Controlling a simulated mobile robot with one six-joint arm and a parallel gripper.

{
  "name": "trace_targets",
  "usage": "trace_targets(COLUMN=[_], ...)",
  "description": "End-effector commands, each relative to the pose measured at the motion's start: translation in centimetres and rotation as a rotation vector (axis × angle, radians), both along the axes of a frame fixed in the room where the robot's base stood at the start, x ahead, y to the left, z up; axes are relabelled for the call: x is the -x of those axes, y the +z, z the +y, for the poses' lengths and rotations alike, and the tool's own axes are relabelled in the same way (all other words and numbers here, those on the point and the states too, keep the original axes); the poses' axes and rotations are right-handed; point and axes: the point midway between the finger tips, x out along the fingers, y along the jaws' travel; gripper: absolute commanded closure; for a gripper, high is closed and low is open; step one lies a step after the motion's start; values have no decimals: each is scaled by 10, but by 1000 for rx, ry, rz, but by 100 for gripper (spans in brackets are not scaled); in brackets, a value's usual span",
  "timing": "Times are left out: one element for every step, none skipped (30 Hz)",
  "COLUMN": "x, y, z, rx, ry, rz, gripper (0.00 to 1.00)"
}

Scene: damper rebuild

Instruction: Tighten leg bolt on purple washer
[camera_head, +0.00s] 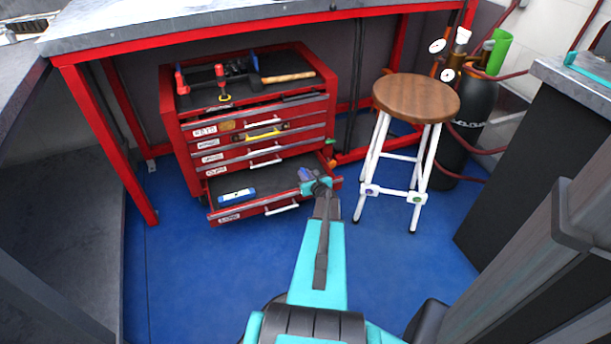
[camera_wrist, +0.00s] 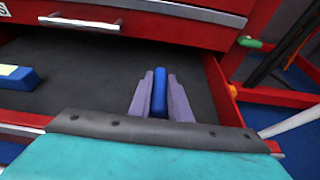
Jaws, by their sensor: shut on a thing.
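The stool (camera_head: 416,98) has a round wooden seat and white legs. A small purple washer (camera_head: 372,190) shows low on its left front leg, and a green one (camera_head: 416,199) on the right front leg. The bolts themselves are too small to make out. My gripper (camera_head: 308,176) is over the right end of the open bottom drawer (camera_head: 270,183), left of the stool. In the wrist view its two greyish-purple fingers are shut on a narrow blue object (camera_wrist: 160,92). Its lower part is hidden by my wrist, so I cannot tell what tool it is.
A blue block with a pale label (camera_head: 237,195) lies in the drawer's left part. The red tool chest (camera_head: 180,150) carries a hammer (camera_head: 288,77) and other tools on top. A dark gas cylinder (camera_head: 470,110) stands behind the stool. Blue floor (camera_head: 210,280) in front is clear.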

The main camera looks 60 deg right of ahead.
Motion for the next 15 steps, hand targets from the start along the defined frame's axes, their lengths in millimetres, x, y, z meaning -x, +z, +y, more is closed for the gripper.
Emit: trace_targets(x=[2, 2, 2, 2, 2, 2, 3, 3, 3, 3, 3, 3, 3, 3, 3], y=[-7, -8, -9, -10, -10, -11, -12, -12, -12, -12, -12, -13, -13, -13, -13], z=[0, 0, 0, 0, 0, 0, 0, 0, 0, 0, 0, 1, 1, 1, 1], rx=[-3, -3, -3, -4, -3, -3, -3, -4, -4, -5, -4, -5, -5, -5, -5], ry=[-4, -4, -4, -4, -5, -5, -5, -5, -5, -5, -6, -5, -5, -5, -5], rz=[8, 9, 9, 10, 10, 11, 11, 12, 12, 13, 13, 14, 14, 14, 14], gripper=[100, 100, 100, 100, 100, 100, 100, 100, 100, 100, 80, 73, 68, 64, 64])
